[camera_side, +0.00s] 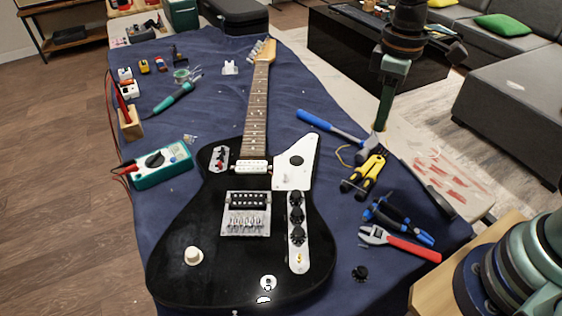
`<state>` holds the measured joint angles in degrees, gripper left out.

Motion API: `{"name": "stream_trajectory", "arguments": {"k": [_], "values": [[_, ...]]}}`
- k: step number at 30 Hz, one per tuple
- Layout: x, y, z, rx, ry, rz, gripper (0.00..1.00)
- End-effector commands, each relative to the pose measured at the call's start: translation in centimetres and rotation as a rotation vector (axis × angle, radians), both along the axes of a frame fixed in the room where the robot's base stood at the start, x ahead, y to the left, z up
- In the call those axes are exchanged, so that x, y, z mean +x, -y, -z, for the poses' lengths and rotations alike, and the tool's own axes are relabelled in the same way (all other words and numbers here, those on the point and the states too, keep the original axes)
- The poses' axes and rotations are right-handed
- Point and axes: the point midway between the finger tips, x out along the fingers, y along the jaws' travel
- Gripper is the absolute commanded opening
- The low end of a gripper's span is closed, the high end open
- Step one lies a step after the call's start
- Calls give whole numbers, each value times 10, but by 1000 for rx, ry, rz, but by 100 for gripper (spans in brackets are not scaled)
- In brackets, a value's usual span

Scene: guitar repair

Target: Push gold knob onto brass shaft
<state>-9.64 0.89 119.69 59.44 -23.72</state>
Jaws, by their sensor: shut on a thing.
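My gripper (384,112) hangs pointing down at the upper right, above the pale bench strip beside the blue cloth. It is shut on the gold knob (380,127), of which only a small gold bit shows at the fingertips. The brass shaft (299,258) stands bare at the lower end of the silver control plate (297,268) on the black guitar (180,283). Black knobs (297,216) sit in a row above it on the same plate. My gripper is well apart from the shaft, up and to the right of it.
A blue-handled hammer (325,124), yellow wire strippers (366,175), blue pliers (400,220) and a red-handled wrench (400,243) lie right of the guitar. A loose black knob (360,272) lies on the cloth. A cream knob (193,256) sits on the guitar body. A green multimeter (160,165) lies left.

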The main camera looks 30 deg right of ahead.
Motion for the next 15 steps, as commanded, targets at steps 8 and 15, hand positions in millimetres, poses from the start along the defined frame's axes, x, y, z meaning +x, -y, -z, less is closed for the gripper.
{"name": "stream_trajectory", "arguments": {"k": [8, 15], "values": [[-11, -73, 12, 1, -1, -709, 0], [-32, -131, 22, 0, -1, -1316, 0]]}}
